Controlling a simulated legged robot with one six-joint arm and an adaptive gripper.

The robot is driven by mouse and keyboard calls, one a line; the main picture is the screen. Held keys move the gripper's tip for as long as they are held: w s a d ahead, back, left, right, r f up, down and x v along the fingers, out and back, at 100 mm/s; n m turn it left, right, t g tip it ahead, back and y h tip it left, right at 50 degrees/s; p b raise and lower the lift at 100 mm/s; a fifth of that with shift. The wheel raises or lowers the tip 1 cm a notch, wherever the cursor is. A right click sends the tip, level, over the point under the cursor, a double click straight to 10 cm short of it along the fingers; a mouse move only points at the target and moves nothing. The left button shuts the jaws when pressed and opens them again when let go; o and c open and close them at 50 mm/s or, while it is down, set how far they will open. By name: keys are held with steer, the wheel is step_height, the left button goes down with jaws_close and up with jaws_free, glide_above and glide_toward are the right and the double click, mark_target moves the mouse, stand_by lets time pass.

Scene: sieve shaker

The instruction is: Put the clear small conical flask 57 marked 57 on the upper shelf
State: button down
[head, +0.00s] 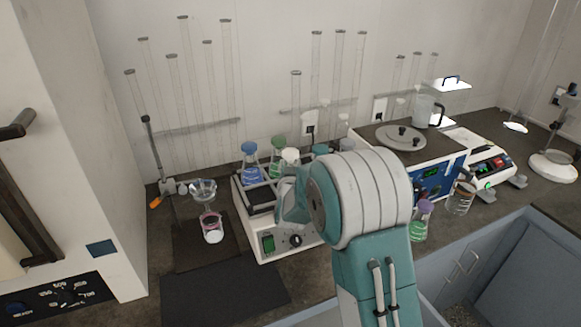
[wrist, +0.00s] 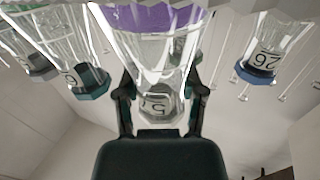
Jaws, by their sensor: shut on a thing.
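In the wrist view a clear conical flask (wrist: 152,55) appears upside down between the fingers of my gripper (wrist: 160,100). My gripper is shut on it. Its grey end bears a mark whose first digit looks like 5; the rest is unclear. In the head view my arm hides the gripper and probably the held flask. I cannot pick out the upper shelf with certainty.
Flasks with blue (head: 249,148) and green (head: 278,143) tops stand on the white shaker (head: 268,246). A purple-topped flask with green liquid (head: 421,222) stands right of my arm. A funnel (head: 203,190) is at left. A dark mat (head: 225,293) lies clear in front.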

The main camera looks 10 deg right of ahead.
steer(key=shift+f, duration=0.35)
steer(key=shift+c, duration=0.9)
jaws_free()
